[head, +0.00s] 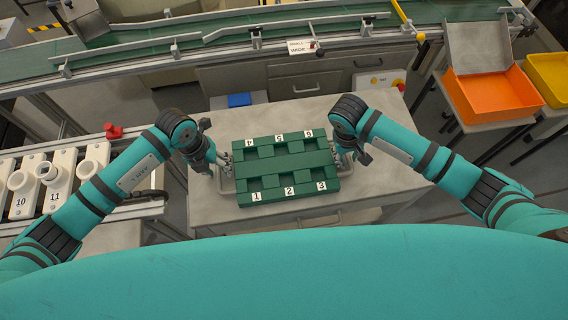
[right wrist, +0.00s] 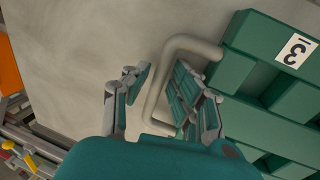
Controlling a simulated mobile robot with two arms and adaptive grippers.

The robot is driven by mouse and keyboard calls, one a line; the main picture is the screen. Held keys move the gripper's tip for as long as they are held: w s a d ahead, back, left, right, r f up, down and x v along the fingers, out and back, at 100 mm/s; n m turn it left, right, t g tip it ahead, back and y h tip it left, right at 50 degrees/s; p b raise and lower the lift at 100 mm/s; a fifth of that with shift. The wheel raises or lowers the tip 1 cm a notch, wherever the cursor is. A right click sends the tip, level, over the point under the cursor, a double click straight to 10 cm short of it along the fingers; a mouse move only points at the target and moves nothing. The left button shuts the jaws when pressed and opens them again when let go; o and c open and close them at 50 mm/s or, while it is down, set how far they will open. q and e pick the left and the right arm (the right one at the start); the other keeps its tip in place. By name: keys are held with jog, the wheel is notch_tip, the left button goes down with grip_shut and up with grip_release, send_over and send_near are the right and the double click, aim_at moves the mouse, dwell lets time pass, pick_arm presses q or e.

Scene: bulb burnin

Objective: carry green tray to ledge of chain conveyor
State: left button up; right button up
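The green tray (head: 290,167) lies flat on a grey worktop, with compartments numbered 1 to 6 and a grey bar handle at each side. Its right side, label 3 and handle (right wrist: 181,43) show in the right wrist view. My right gripper (head: 341,160) is at the right handle; in the right wrist view its fingers (right wrist: 160,76) are apart, with the handle bar between them and not clamped. My left gripper (head: 222,164) is at the left handle; its finger opening is too small to tell. The chain conveyor (head: 130,62) runs across the back, beyond the worktop.
The grey worktop (head: 215,208) is mostly bare around the tray. Numbered white holders (head: 57,180) are at left. Orange (head: 492,96) and yellow (head: 552,75) bins are at right.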

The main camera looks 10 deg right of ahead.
pick_arm(q)
jog(key=c, duration=0.6)
pick_arm(e)
grip_shut()
pick_arm(q)
grip_shut()
